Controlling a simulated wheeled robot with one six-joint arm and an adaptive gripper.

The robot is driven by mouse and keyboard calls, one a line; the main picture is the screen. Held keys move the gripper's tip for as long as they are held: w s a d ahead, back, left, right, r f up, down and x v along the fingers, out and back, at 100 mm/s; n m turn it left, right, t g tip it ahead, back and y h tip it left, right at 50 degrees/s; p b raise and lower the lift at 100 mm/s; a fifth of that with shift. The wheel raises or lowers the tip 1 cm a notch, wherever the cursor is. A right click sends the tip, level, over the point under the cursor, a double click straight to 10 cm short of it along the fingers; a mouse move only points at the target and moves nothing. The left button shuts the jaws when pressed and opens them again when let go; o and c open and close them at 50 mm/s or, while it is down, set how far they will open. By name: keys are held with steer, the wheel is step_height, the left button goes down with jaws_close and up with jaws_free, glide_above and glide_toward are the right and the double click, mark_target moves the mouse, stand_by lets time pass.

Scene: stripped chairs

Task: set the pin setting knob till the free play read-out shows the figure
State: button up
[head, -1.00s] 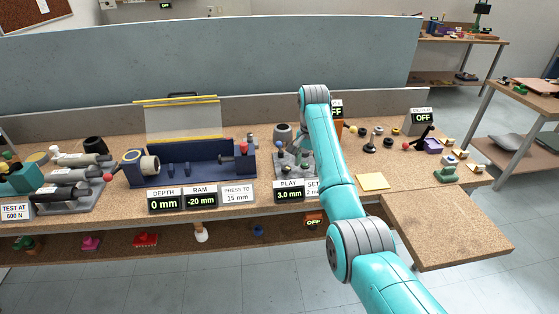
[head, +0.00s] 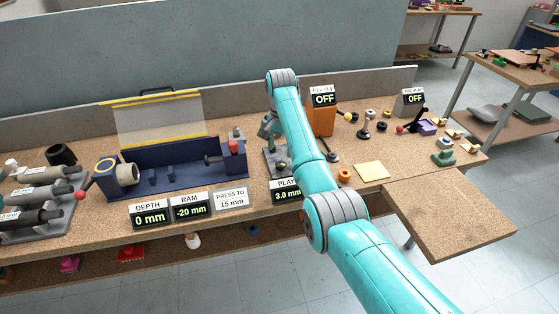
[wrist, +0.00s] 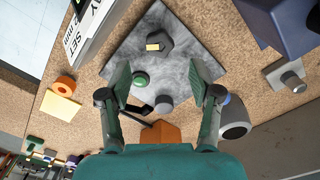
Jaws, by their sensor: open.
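The free play read-out (head: 286,191) shows 3.0 mm on the bench's front edge. The set card beside it is behind my arm in the head view; in the wrist view the card (wrist: 84,30) is seen sharply slanted, its figure hard to read. The grey fixture plate (wrist: 120,62) carries a dark block with a brass-coloured piece (wrist: 153,46), a green round cap (wrist: 140,79) and a grey round knob (wrist: 163,103). I cannot tell which part is the pin setting knob. My gripper (wrist: 163,78) is open over the plate, the green cap between its fingers, apart from both.
The blue press (head: 170,172) with its raised clear guard (head: 160,120) stands left of the fixture. An orange box reading OFF (head: 322,120) stands behind my arm to the right. An orange ring (head: 345,175) and a yellow pad (head: 371,170) lie on the bench nearby.

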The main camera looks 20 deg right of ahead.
mark_target(281, 164)
steer(key=shift+f, duration=3.2)
steer(key=c, duration=1.1)
